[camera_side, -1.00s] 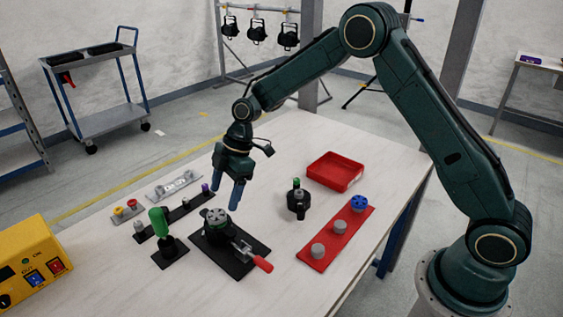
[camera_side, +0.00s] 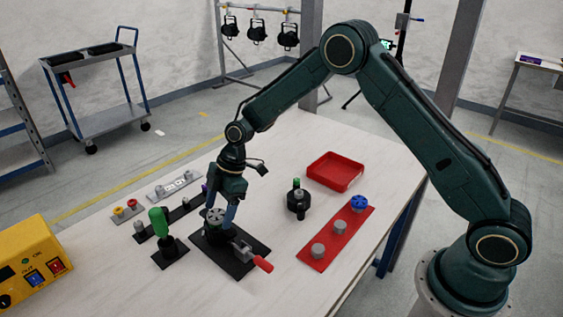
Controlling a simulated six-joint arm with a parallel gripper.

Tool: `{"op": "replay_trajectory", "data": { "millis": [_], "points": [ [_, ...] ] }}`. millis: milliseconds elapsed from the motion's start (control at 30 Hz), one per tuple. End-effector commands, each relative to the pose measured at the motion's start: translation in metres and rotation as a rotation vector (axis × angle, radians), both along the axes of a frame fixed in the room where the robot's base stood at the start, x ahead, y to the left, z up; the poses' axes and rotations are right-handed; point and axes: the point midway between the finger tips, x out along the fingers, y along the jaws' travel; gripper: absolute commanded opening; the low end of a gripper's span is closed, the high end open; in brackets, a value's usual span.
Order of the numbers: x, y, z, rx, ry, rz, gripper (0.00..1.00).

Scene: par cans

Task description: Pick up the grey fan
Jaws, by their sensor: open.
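The grey fan (camera_side: 215,214) is a small round finned piece sitting on top of the black fixture (camera_side: 245,262), whose toggle clamp has a red handle (camera_side: 262,264). My gripper (camera_side: 219,216) points down at the fan, with its fingers beside it. The jaws are open. The near finger hides part of the fan, and I cannot tell whether either finger touches it.
A green-handled tool (camera_side: 157,222) stands on a black base just left of the fixture. A red strip (camera_side: 333,244) to the right carries grey pieces and a blue fan (camera_side: 360,202). A black part (camera_side: 299,206) and a red tray (camera_side: 352,160) stand behind. A yellow control box (camera_side: 30,262) is at left.

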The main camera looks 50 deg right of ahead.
Motion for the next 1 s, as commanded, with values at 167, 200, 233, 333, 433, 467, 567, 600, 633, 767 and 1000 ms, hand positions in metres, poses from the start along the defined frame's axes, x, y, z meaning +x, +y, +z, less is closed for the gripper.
{"op": "replay_trajectory", "data": {
  "millis": [167, 200, 233, 333, 433, 467, 567, 600, 633, 767, 1000],
  "points": [
    [0.000, 0.000, 0.000, 0.000, 0.000, 0.000, 0.70],
    [0.000, 0.000, 0.000, 0.000, 0.000, 0.000, 0.70],
    [0.000, 0.000, 0.000, 0.000, 0.000, 0.000, 0.70],
    [0.000, 0.000, 0.000, 0.000, 0.000, 0.000, 0.50],
    [0.000, 0.000, 0.000, 0.000, 0.000, 0.000, 0.31],
    [0.000, 0.000, 0.000, 0.000, 0.000, 0.000, 0.25],
    [0.000, 0.000, 0.000, 0.000, 0.000, 0.000, 0.22],
    [0.000, 0.000, 0.000, 0.000, 0.000, 0.000, 0.22],
    [0.000, 0.000, 0.000, 0.000, 0.000, 0.000, 0.22],
    [0.000, 0.000, 0.001, 0.000, 0.000, 0.000, 0.22],
    [0.000, 0.000, 0.011, 0.001, -0.001, 0.001, 0.22]
  ]
}}
